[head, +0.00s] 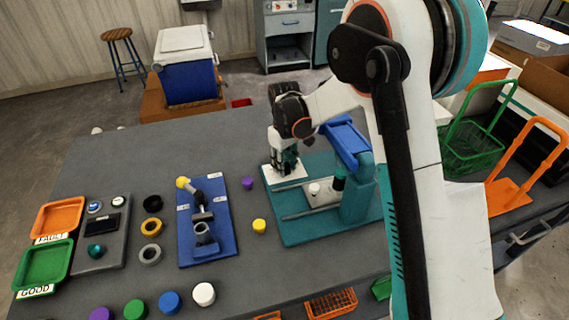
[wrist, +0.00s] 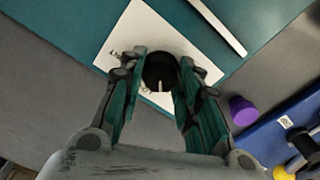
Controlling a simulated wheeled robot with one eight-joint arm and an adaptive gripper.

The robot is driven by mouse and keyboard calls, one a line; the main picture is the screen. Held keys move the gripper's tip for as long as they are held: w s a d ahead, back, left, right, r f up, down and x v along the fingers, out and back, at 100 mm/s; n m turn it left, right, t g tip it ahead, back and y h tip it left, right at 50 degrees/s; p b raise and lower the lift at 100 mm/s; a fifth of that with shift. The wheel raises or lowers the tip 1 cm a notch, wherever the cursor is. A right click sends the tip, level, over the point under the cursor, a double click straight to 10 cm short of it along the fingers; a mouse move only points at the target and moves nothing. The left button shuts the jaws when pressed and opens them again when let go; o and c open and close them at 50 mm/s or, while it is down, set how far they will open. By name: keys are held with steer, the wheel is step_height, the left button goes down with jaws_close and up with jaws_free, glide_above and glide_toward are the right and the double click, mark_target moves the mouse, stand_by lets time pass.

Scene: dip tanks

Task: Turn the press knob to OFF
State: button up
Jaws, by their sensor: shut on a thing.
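The press knob (wrist: 160,66) is round and black with a pale pointer mark on its lower side in the wrist view. It sits on a white label plate (wrist: 140,30), which also shows at the left of the teal press base (head: 292,230) in the head view. My gripper (wrist: 160,74) is over the plate with one finger on each side of the knob, shut on it. In the head view my gripper (head: 285,164) points down and hides the knob. Lettering on the plate is partly covered by the fingers, and I cannot read it.
The press (head: 357,203) with its blue head stands right of my gripper. A purple cap (head: 247,183), a yellow cap (head: 259,226) and a blue fixture board (head: 190,247) lie to the left. Green (head: 44,264) and orange (head: 60,216) trays are at far left. Bare grey table lies behind.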

steer(key=shift+n, duration=1.1)
steer(key=o, duration=1.1)
steer(key=shift+c, duration=0.2)
step_height(320, 180, up, 12)
